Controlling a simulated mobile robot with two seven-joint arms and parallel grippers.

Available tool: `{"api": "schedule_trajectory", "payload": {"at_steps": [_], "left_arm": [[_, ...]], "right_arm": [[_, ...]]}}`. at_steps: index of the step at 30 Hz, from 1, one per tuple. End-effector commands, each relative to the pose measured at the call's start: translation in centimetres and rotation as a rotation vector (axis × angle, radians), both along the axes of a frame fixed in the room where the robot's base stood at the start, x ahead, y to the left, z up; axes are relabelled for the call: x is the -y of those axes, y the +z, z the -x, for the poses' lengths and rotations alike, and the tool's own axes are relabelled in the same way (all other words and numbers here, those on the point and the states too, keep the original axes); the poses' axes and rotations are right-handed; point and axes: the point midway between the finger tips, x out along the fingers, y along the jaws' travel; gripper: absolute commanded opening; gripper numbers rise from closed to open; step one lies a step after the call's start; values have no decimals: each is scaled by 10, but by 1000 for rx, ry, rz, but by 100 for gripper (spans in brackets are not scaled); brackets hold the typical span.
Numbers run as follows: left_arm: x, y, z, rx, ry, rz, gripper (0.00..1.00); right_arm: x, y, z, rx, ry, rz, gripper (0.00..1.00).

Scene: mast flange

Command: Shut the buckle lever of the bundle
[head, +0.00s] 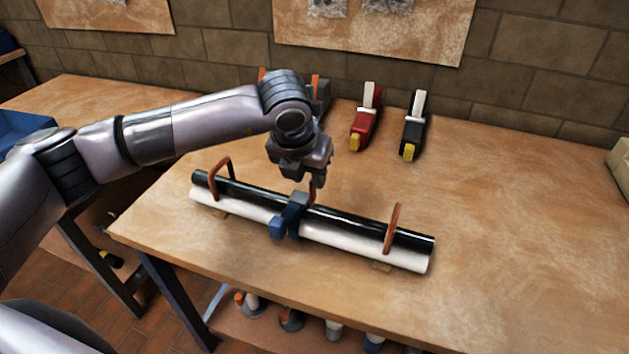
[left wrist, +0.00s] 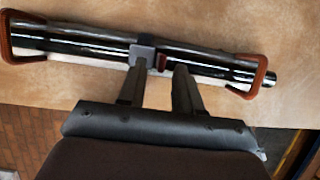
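The bundle (head: 352,224) is a glossy black tube beside a white one, lying on the workbench. A blue buckle (head: 289,217) wraps its middle; in the left wrist view it shows as a grey-blue block (left wrist: 144,53). A small red-brown piece, which looks like the lever (left wrist: 162,62), stands up beside the buckle. My left gripper (head: 316,183) is above the bundle, just behind the buckle. In the left wrist view its two fingers (left wrist: 162,70) are apart, with the red-brown piece showing between their tips. I cannot tell whether they touch it. My right gripper is out of view.
Two red-brown hoops (head: 393,229) stand over the bundle towards its ends. A red clamp tool (head: 366,124) and a black one (head: 413,130) stand at the back of the workbench (head: 520,230). A blue bin (head: 20,128) is at far left.

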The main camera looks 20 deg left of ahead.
Motion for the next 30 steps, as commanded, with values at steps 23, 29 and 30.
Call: {"api": "schedule_trajectory", "payload": {"at_steps": [23, 29, 30], "left_arm": [[2, -40, -16, 0, -3, 2, 0], [2, -41, -16, 0, -3, -1, 0], [3, -41, -16, 0, -3, -7, 0]], "right_arm": [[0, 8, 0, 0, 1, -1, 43], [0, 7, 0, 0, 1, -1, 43], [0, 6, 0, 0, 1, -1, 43]]}}
